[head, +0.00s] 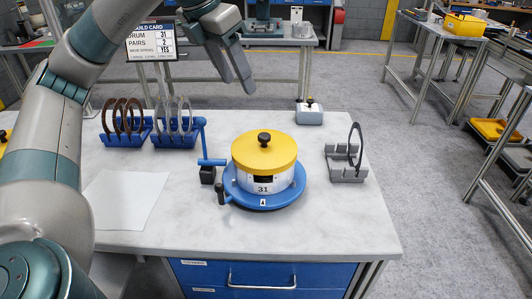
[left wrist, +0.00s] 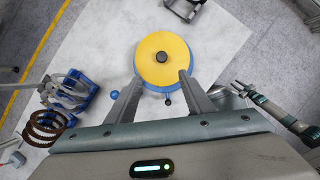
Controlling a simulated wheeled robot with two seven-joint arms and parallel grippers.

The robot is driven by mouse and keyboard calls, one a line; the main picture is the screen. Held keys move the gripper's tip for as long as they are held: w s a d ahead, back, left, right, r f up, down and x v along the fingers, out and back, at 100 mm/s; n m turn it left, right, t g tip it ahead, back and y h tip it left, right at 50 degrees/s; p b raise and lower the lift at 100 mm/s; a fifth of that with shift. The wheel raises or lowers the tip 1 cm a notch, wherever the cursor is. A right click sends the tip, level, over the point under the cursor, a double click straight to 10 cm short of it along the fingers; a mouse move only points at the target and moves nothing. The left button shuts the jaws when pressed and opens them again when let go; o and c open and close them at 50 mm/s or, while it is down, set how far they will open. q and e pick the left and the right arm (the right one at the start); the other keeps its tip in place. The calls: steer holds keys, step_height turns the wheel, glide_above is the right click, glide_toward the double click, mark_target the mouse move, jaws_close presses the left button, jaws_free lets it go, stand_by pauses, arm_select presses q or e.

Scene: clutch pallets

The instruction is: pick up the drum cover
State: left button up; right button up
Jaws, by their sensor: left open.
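The drum cover (head: 265,150) is a yellow round lid with a black knob (head: 264,139). It sits on a white drum (head: 279,184) marked 31, in a blue round base (head: 245,200) on the table. In the left wrist view the cover (left wrist: 163,47) is seen from above, beyond the fingers. My left gripper (head: 238,82) is above the table, behind and up from the cover in the head view, apart from it. In the left wrist view its two fingers (left wrist: 157,100) are spread with nothing between them.
Blue racks (head: 125,139) with brown and grey rings stand at the left. A grey rack (head: 347,175) with one dark ring and a small block with a knob (head: 309,117) stand right. A white sheet (head: 128,199) lies front left. A blue post (head: 201,140) stands beside the drum.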

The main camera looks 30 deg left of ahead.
arm_select(q)
steer(key=shift+f, duration=0.25)
arm_select(e)
steer(key=shift+w+a+r, duration=0.25)
steer(key=shift+w, duration=0.3)
arm_select(q)
steer(key=p+x, duration=0.2)
steer(key=x, duration=1)
steer(key=shift+w+d, duration=0.1)
steer(key=shift+w, duration=0.05)
arm_select(e)
steer(key=s+d+f+g, duration=0.2)
steer(key=s+d+f, duration=0.1)
steer(key=s, duration=0.5)
steer(key=shift+s+d+f+h, duration=0.15)
steer(key=shift+d+f+h, duration=0.1)
steer(key=shift+h, duration=0.15)
steer(key=shift+w+r, duration=0.1)
steer(key=shift+w, duration=0.1)
arm_select(q)
steer(key=shift+f+p, duration=0.15)
steer(key=shift+p, duration=0.2)
arm_select(e)
steer(key=shift+w+r, duration=0.1)
steer(key=shift+r, duration=0.05)
